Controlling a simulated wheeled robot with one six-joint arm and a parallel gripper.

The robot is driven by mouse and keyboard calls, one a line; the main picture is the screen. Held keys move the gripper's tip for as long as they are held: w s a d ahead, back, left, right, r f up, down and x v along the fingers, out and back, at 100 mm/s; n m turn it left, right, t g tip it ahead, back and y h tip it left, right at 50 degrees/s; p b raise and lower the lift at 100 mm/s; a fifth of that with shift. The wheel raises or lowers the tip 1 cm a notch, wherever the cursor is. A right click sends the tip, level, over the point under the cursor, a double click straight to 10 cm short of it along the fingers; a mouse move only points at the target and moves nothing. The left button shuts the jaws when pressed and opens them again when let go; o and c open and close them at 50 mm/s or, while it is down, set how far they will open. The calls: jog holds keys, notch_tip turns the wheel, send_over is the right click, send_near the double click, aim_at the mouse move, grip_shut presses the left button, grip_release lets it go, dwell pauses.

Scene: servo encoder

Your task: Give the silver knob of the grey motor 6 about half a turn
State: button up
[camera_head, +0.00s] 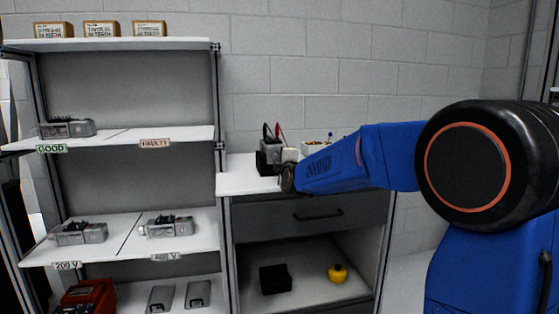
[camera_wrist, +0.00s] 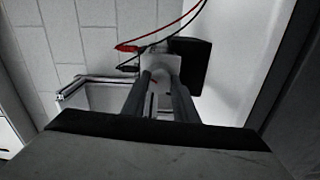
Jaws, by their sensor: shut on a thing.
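A pale grey motor unit (camera_head: 289,155) sits on the white bench top, with a black box (camera_head: 266,158) beside it. In the wrist view the grey body (camera_wrist: 160,63) is just beyond my fingertips, with red and black lead clips at its left side. My gripper (camera_wrist: 161,80) is shut at the grey body, one finger on each side of a small pale part with a reddish mark. The silver knob is mostly hidden between the fingers. In the head view my gripper (camera_head: 288,178) is at the front of the unit, and my blue arm reaches in from the right.
A shelf rack at the left holds several other grey motors (camera_head: 68,128), with GOOD and FAULTY labels. A drawer (camera_head: 310,216) lies under the bench top (camera_head: 236,185). Red and black leads (camera_wrist: 185,20) rise over the unit. A white tray (camera_head: 318,147) stands behind my arm.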

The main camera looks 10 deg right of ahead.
jog(key=shift+f+n, duration=0.1)
jog(key=shift+n, duration=0.9)
jog(key=o, duration=1.1)
jog(key=shift+c, duration=0.2)
jog(key=s, duration=1.7)
jog(key=shift+s, duration=0.2)
